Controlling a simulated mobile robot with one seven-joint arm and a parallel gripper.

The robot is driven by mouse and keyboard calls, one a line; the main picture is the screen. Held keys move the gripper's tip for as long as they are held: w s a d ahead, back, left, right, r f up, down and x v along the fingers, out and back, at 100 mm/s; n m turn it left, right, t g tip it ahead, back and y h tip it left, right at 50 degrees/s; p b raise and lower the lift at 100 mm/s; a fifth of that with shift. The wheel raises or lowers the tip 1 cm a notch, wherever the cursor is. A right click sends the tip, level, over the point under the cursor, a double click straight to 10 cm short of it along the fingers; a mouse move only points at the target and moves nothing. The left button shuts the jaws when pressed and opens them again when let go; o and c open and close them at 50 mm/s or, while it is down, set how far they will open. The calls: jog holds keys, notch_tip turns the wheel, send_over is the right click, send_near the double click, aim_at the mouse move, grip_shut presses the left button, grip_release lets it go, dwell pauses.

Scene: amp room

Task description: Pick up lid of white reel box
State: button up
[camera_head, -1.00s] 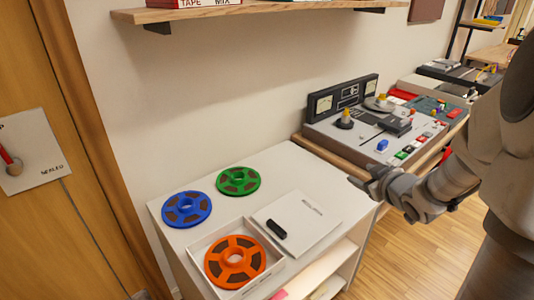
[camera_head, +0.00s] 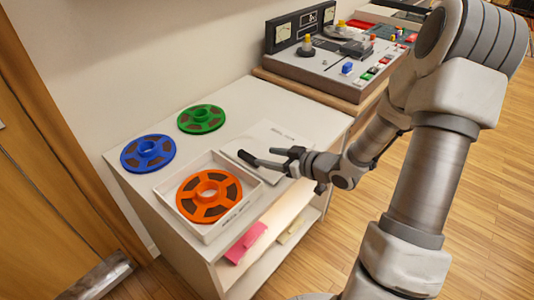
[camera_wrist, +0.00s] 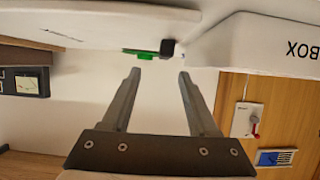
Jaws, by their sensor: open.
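The lid (camera_head: 268,134) is a flat white panel lying on the white cabinet, with a small black handle (camera_head: 245,157) at its left edge. The white reel box (camera_head: 236,211) stands open beside it and holds an orange reel (camera_head: 209,195). My gripper (camera_head: 264,157) is open and empty, low over the lid with its fingers toward the handle. In the wrist view, which is upside down, the lid (camera_wrist: 90,20) is at top left. The handle (camera_wrist: 168,47) lies just beyond and between the fingertips (camera_wrist: 160,74). The box (camera_wrist: 255,42) is at right.
A blue reel (camera_head: 148,153) and a green reel (camera_head: 201,118) lie on the cabinet top (camera_head: 262,97) behind the box. A tape machine (camera_head: 330,65) stands at the back right. A pink item (camera_head: 246,242) sits on the shelf below.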

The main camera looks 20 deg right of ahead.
aim_at(250, 156)
jog(key=x, duration=0.3)
jog(key=shift+f+b, duration=0.1)
jog(key=shift+b, duration=0.25)
jog(key=x, duration=0.1)
jog(key=b+x, duration=0.1)
jog(key=x, duration=0.1)
jog(key=b+x, duration=0.1)
jog(key=x, duration=0.1)
jog(key=shift+s+a+f, duration=0.2)
jog(key=shift+s+f, duration=0.05)
jog(key=shift+s, duration=0.1)
jog(key=shift+w+a, duration=0.15)
jog(key=shift+w, duration=0.1)
grip_shut()
